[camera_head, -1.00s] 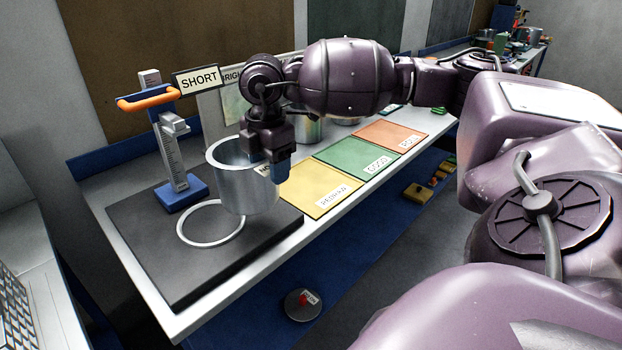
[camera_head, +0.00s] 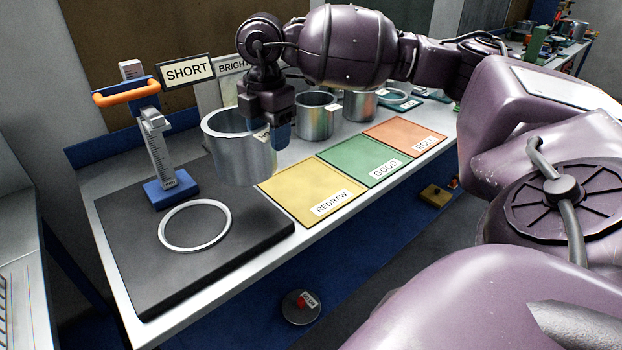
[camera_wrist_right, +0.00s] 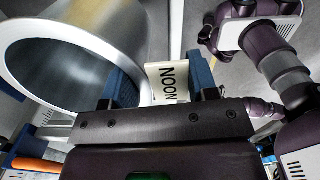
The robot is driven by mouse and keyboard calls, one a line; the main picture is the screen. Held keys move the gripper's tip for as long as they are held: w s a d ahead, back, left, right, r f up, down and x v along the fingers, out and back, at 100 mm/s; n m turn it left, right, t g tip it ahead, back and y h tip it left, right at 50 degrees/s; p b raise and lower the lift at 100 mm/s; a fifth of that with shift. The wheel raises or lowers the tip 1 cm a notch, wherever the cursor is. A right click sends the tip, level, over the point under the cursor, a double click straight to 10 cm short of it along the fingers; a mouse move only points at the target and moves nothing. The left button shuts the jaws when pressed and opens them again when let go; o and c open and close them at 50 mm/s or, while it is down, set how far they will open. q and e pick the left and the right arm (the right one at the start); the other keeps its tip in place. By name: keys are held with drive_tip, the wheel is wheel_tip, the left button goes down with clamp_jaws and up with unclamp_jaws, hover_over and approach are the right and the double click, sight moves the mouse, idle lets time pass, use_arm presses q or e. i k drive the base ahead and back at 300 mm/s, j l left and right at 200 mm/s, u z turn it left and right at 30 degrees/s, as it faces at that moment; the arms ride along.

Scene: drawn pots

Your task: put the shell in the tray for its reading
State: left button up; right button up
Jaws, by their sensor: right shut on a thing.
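My right gripper (camera_head: 273,120) is shut on the wall of the shell (camera_head: 240,158), a grey metal open-topped cylinder, held upright above the dark pad's right back part. The yellow REDRAW tray (camera_head: 290,192), green GOOD tray (camera_head: 352,156) and red tray (camera_head: 392,134), apparently labelled "ROLL", are empty. My left gripper is not in view.
A white ring (camera_head: 163,236) lies bare on the dark pad (camera_head: 150,280). Two more metal cylinders (camera_head: 316,120) stand behind the trays. A sign starting "BRIGHT" (camera_head: 233,67) is partly hidden by my right arm. A round disc (camera_head: 300,308) lies below the bench.

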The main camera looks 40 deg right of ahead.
sight(308, 184)
drive_tip(key=l+u, duration=0.15)
drive_tip(key=l, duration=0.6)
drive_tip(key=k+l+u, duration=0.15)
drive_tip(key=l, duration=0.55)
